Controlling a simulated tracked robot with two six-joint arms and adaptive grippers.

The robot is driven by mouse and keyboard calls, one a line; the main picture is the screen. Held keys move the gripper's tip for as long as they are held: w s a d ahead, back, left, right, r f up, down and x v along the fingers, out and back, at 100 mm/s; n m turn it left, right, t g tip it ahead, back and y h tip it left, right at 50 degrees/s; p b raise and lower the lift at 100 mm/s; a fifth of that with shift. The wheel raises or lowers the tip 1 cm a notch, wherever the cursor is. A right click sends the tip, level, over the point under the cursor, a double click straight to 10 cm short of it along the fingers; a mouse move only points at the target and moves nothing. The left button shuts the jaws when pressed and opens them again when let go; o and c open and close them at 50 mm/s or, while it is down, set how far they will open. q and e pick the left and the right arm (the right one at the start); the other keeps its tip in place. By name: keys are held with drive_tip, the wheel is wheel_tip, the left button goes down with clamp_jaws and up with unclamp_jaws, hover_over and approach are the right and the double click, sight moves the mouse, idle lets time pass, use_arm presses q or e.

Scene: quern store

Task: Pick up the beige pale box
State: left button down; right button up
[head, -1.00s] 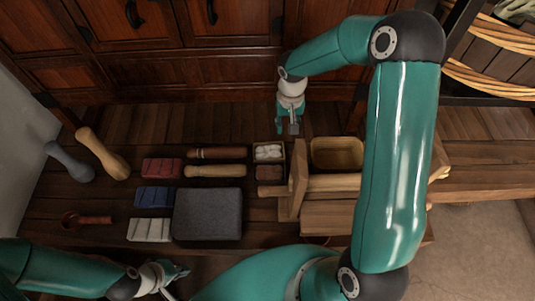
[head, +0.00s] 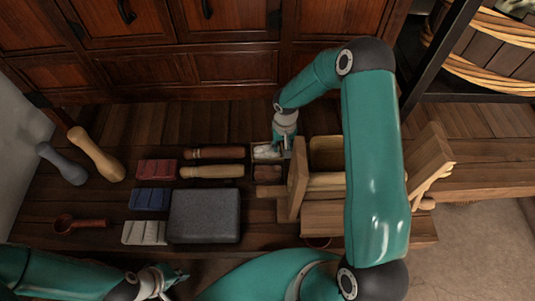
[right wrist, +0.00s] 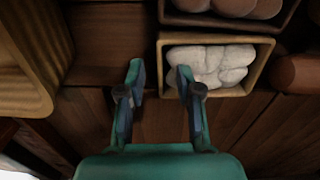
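A small pale beige box (head: 254,153) with white lumps in it stands on the wooden bench, left of the upright board. It also shows in the right wrist view (right wrist: 237,91), upper middle. My right gripper (head: 283,147) is open over the right edge of this box in the head view. In the right wrist view its fingers (right wrist: 159,78) are apart: one overlaps the box's near left corner, the other is outside. Nothing is held; contact cannot be told. My left gripper (head: 172,280) is open and empty at the lower left, away from the box.
A larger tan bin (head: 325,142) stands right of the box, behind the wooden board (head: 298,178). A box with reddish-brown lumps (head: 268,174) adjoins the box in front. Wooden rollers (head: 213,171) lie to the left. The bench behind the box is clear.

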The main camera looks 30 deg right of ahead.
drive_tip(key=shift+f, duration=0.15)
clamp_jaws()
idle(0.4)
